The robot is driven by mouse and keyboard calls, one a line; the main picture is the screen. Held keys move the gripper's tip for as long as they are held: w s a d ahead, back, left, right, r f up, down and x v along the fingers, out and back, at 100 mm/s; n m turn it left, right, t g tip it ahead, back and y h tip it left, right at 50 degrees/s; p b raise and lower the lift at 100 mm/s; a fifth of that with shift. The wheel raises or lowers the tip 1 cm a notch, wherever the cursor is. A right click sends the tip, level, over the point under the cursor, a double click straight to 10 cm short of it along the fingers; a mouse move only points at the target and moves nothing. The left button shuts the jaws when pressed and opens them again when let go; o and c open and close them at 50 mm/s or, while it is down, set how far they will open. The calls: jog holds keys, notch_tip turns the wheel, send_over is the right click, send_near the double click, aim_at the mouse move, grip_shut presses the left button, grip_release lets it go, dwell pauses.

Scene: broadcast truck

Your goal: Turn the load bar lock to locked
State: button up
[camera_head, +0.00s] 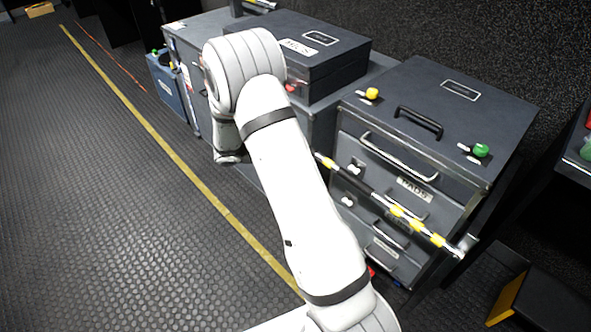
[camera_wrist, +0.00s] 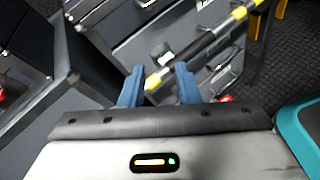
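The load bar (camera_head: 400,212), black with yellow bands, runs slantwise across the front of a dark drawer cabinet. Its right end meets a metal bracket (camera_head: 466,245). Its near part is hidden by my arm in the head view. In the wrist view the bar (camera_wrist: 208,43) runs from upper right down to a yellow end that shows in the gap between my fingertips. My gripper (camera_wrist: 158,75) has two blue fingers apart, with the bar's end between or just beyond them; contact cannot be told. I cannot make out which part is the lock or its setting.
The drawer cabinet (camera_head: 440,105) has handles, latches and yellow and green knobs on top. A dark case (camera_head: 330,65) sits on the cabinet to its left. A dark box with a yellow side (camera_head: 506,297) stands at lower right. The floor (camera_head: 90,200) at left is clear.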

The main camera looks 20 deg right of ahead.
jog(key=w+a+f+n+t+h+b, duration=0.15)
jog(key=w+f+n+t, duration=0.25)
jog(key=f, duration=0.5)
jog(key=w+a+f+n+t+h+b, duration=0.1)
jog(key=w+f+n+t+h+b, duration=0.2)
jog(key=f, duration=0.6)
jog(key=w+d+n+y+p, duration=0.1)
jog(key=w+d, duration=0.3)
jog(key=d, duration=0.3)
jog(key=shift+d+f+n, duration=0.15)
jog(key=shift+d+n, duration=0.05)
jog(key=shift+n, duration=0.1)
jog(key=shift+y, duration=0.25)
jog(key=shift+c, duration=0.2)
jog(key=shift+a, duration=0.1)
grip_shut()
